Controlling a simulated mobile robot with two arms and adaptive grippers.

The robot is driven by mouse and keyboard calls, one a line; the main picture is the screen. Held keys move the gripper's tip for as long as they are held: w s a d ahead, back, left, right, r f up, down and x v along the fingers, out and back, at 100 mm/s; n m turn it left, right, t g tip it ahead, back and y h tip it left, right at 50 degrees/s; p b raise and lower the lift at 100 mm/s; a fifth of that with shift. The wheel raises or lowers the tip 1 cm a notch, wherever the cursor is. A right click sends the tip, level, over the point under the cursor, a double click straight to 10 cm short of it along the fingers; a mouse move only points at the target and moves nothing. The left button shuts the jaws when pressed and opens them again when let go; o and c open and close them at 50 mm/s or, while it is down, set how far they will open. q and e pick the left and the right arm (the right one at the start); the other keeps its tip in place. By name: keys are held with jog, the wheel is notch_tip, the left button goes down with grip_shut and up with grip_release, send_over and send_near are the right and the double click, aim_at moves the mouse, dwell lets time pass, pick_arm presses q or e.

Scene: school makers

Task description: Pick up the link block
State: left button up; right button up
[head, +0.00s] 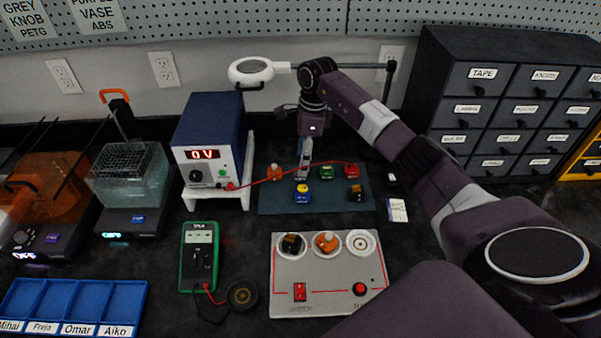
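My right gripper (303,175) points down over the dark teal mat (268,205), just behind the blue block with a yellow top (302,193). Its fingers look close together, but they are too small to tell open from shut or whether they touch the block. I cannot read which one is the link block. My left gripper is not in view.
A power supply (208,145) reading 0 V stands left of the mat, with a red lead crossing it. A grey test panel (328,290) with round sockets lies in front. A green multimeter (199,255), a blue tray (75,300) and black drawers (478,105) surround it.

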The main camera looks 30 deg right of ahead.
jog(key=shift+a+f+p, duration=0.15)
jog(key=shift+f, duration=0.75)
jog(key=shift+a+f+p, duration=0.15)
jog(key=shift+f, duration=0.75)
jog(key=c, duration=1.1)
jog(key=shift+r, duration=0.15)
